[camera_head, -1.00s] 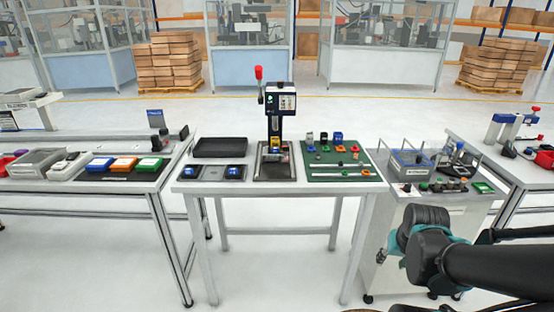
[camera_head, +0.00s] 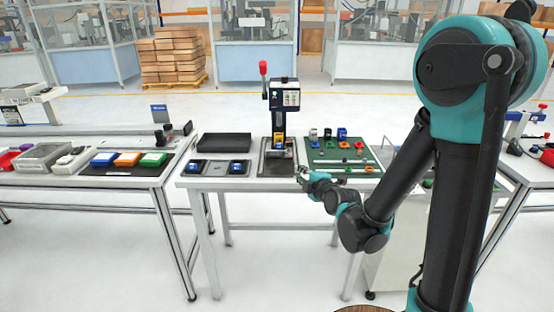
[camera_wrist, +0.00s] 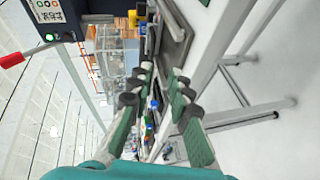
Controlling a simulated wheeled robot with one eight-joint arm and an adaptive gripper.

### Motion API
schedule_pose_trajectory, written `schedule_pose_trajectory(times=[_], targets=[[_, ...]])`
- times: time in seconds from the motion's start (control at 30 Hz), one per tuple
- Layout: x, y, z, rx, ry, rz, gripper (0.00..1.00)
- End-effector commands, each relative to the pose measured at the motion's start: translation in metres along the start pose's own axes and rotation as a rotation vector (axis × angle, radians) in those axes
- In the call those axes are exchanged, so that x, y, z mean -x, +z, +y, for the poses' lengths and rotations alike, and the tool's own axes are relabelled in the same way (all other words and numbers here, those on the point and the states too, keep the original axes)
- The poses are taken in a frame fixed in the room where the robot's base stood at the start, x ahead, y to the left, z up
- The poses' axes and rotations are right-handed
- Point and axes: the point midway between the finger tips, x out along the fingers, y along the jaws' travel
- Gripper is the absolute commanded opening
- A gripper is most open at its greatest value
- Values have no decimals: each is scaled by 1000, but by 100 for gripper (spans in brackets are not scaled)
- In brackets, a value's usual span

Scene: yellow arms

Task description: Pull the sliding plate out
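The press (camera_head: 284,105) with a red-knobbed lever stands at the back middle of the centre table. The sliding plate (camera_head: 277,170) appears as a dark, grey-edged plate at the press's base, with a small blue and yellow part on it. What seems to be this plate shows near the top of the wrist view (camera_wrist: 177,38), beyond the fingertips. My gripper (camera_head: 304,175) is at the table's front edge, just right of the plate in the head view. In the wrist view my gripper (camera_wrist: 158,88) has its fingers spread with nothing visibly held. Contact with the plate cannot be told.
A green mat (camera_head: 342,156) with several small coloured parts lies right of the plate. A black tray (camera_head: 224,143) and blue items on dark pads (camera_head: 238,168) are on the left. The press's red lever (camera_wrist: 12,60) sticks out in the wrist view. My arm hides much of the right side.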

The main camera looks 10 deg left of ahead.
Motion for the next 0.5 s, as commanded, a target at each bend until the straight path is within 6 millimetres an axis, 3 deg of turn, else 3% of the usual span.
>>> schedule_pose_trajectory(times=[0.1,0.27,0.5], targets=[[-8,-13,4,72,39,21,19],[-17,-16,6,94,51,24,19],[-58,-16,7,93,49,24,19]])
